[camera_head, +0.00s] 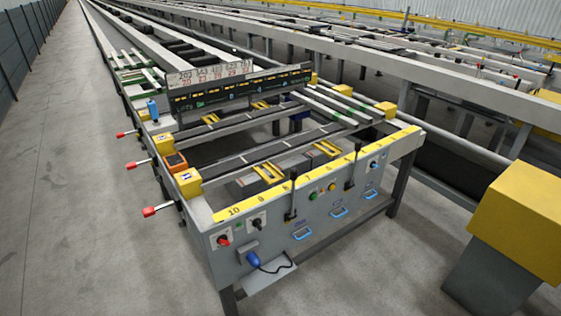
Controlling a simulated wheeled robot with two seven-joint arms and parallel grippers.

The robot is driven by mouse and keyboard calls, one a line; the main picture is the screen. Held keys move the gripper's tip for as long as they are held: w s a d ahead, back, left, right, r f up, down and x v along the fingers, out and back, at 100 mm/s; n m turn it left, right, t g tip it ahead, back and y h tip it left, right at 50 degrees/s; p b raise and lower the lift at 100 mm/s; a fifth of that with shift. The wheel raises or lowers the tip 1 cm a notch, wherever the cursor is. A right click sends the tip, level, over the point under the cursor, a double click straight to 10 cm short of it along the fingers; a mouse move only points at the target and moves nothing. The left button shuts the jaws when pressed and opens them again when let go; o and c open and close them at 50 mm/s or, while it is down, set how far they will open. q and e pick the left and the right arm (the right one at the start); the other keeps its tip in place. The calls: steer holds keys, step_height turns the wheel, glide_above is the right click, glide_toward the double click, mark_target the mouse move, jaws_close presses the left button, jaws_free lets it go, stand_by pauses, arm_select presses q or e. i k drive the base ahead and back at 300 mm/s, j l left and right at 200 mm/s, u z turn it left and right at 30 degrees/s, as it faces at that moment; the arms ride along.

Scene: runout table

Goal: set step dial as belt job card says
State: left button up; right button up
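The runout table's grey front panel (310,240) faces me. At its left end are a red knob (224,240) and a black knob (256,223), each on a light plate. Another small dial (374,165) is near the right end. I cannot tell which is the step dial, and their settings are too small to read. A pale board with rows of numbers (210,73) stands upright behind a dark display bar (240,91). Its digits are not clearly legible, and I cannot tell if it is the job card. Neither gripper is in view.
Black levers (291,200), green and yellow buttons and blue handles (302,234) are on the panel. A blue plug (253,260) with a cable is below. Red-knobbed levers (148,212) stick out left. A yellow-topped block (522,220) stands right. The left floor is clear.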

mark_target(257, 223)
steer(key=u, duration=4.9)
steer(key=k+j+z, duration=0.1)
steer(key=k, duration=0.35)
steer(key=k+j+z, duration=0.1)
steer(key=k+j, duration=0.15)
steer(key=k, duration=0.2)
steer(key=k+j+z, duration=0.1)
steer(key=k, duration=0.4)
steer(key=z, duration=1.85)
